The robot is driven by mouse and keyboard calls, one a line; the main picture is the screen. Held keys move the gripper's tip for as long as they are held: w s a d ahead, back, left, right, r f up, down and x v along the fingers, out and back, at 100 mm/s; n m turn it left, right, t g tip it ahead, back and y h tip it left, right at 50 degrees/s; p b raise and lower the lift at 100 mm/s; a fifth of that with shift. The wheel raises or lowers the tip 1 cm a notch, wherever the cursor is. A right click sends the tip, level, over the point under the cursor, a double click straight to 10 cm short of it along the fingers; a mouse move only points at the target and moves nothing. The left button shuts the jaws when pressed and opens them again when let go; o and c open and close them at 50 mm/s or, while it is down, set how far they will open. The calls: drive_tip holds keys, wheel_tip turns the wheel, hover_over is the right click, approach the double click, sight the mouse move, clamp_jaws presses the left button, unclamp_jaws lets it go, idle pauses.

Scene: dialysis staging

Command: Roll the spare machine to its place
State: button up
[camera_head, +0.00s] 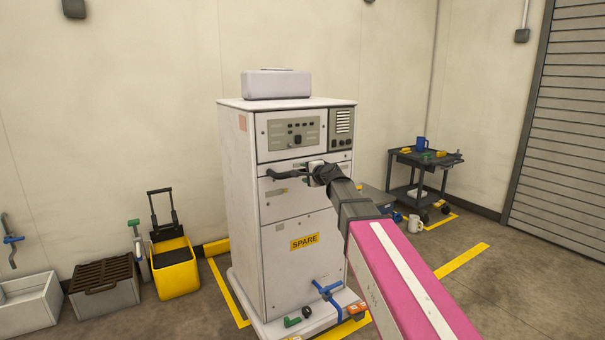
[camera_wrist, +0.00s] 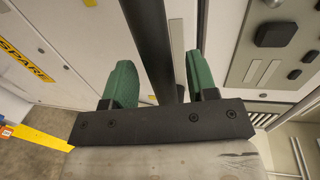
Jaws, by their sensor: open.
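The spare machine (camera_head: 300,215) is a tall white cabinet with a yellow SPARE label (camera_head: 305,241) and a control panel at the top. It stands upright on a low white base (camera_head: 270,328). A dark bar handle (camera_head: 284,175) juts from its front; the bar also shows in the wrist view (camera_wrist: 150,40). My gripper (camera_head: 318,174) is at the handle's right end. In the wrist view, its green fingers (camera_wrist: 162,82) are open, one on each side of the bar. I cannot tell whether either finger touches it. The machine's wheels are hidden.
Yellow floor lines (camera_head: 228,292) run beside the machine, with another line (camera_head: 462,261) at right. A yellow bucket (camera_head: 174,268) and grey crates (camera_head: 104,285) stand left. A dark cart (camera_head: 425,175) and white mug (camera_head: 415,223) are at right. A blue-handled item (camera_head: 327,290) is at the base.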

drive_tip(key=x, duration=0.3)
drive_tip(key=shift+w, duration=0.1)
clamp_jaws()
drive_tip(key=r+x, duration=0.3)
drive_tip(key=x, duration=1.4)
drive_tip(key=w+r+x, duration=0.1)
drive_tip(key=r+x, duration=0.3)
drive_tip(key=x, duration=1.3)
drive_tip(key=shift+w+a, duration=0.25)
drive_tip(key=shift+a, duration=0.25)
unclamp_jaws()
